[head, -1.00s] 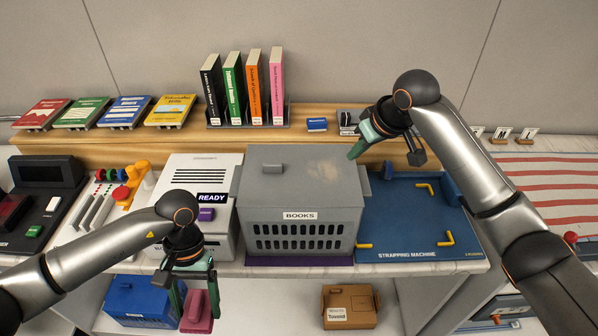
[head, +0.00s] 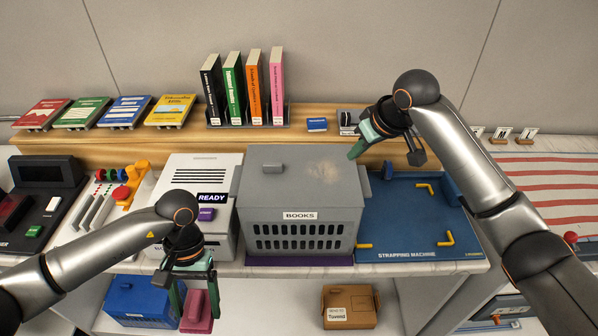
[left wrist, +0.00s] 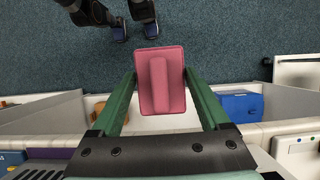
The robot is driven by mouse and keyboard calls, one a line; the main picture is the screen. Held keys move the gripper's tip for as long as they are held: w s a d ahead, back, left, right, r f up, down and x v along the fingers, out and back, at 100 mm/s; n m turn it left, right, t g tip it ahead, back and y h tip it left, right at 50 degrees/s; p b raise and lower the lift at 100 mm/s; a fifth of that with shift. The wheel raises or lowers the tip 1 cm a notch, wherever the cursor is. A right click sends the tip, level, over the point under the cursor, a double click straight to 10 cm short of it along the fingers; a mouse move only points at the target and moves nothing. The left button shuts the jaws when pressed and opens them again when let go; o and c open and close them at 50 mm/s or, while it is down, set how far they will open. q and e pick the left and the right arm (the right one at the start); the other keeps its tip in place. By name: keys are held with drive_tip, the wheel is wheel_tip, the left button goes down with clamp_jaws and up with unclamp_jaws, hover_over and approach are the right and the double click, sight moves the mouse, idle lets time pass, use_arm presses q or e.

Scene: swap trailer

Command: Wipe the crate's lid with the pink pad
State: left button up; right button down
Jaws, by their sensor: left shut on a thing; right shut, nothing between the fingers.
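The grey crate (head: 258,229), labelled BOOKS, stands on the counter in the middle of the head view. Its flat grey lid (head: 285,190) is on, with a small handle at the back left and a pale dusty smudge (head: 325,170) at the right of centre. My left gripper (head: 190,292) is shut on the pink pad (head: 201,311), in front of the counter, lower than and left of the crate. The left wrist view shows the pad (left wrist: 160,80) between the two green fingers. My right gripper (head: 373,150) is shut and empty, at the lid's back right edge.
A white machine (head: 183,180) reading READY stands left of the crate, and a blue strapping machine (head: 400,215) stands right. Upright books (head: 255,90) are on the wooden shelf behind. A blue box (head: 140,300) and a brown box (head: 350,305) sit below the counter.

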sight(349, 169)
drive_tip(key=shift+f, duration=1.75)
idle(0.3)
drive_tip(key=shift+r, duration=3.05)
